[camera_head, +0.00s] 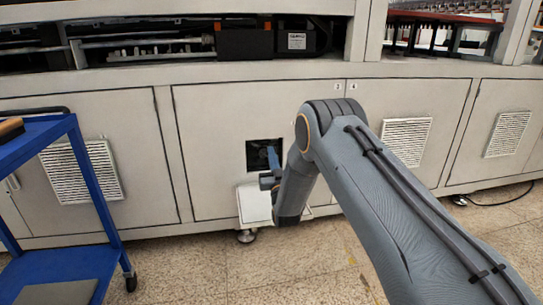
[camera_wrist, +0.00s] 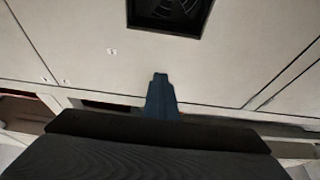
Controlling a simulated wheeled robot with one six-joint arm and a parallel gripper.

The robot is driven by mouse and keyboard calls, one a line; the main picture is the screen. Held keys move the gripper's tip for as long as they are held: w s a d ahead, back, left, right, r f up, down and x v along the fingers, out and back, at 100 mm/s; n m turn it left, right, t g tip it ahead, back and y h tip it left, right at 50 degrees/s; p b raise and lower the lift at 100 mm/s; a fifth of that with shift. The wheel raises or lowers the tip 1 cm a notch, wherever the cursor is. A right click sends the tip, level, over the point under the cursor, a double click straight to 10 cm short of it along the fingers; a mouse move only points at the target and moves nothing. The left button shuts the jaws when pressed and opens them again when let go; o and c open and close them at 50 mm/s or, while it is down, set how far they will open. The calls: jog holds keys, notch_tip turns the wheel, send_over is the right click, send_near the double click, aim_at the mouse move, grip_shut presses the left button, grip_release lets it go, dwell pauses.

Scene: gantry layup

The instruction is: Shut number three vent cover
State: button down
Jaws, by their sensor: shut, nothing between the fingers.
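The vent opening (camera_head: 252,157) is a dark square in the middle cabinet panel. Its white cover (camera_head: 254,204) hangs open below it, tilted outward, partly behind my arm. My gripper (camera_head: 271,154) is shut and empty, in front of the opening and above the cover. In the wrist view, the blue fingers of my gripper (camera_wrist: 160,77) point toward the panel, and the opening (camera_wrist: 170,12) with a dark fan-like grille inside is at the top edge. The cover is not seen there.
A blue cart (camera_head: 50,260) stands at the left, near the cabinet. Louvred vents show on the left panel (camera_head: 82,172), right panel (camera_head: 400,142) and far right panel (camera_head: 507,133). A cable (camera_head: 495,203) lies on the floor at right. Floor before the middle panel is clear.

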jog(key=c, duration=2.4)
grip_release()
jog(key=shift+c, duration=0.2)
jog(key=o, duration=1.3)
jog(key=shift+p+v, duration=0.9)
jog(key=shift+v, duration=3)
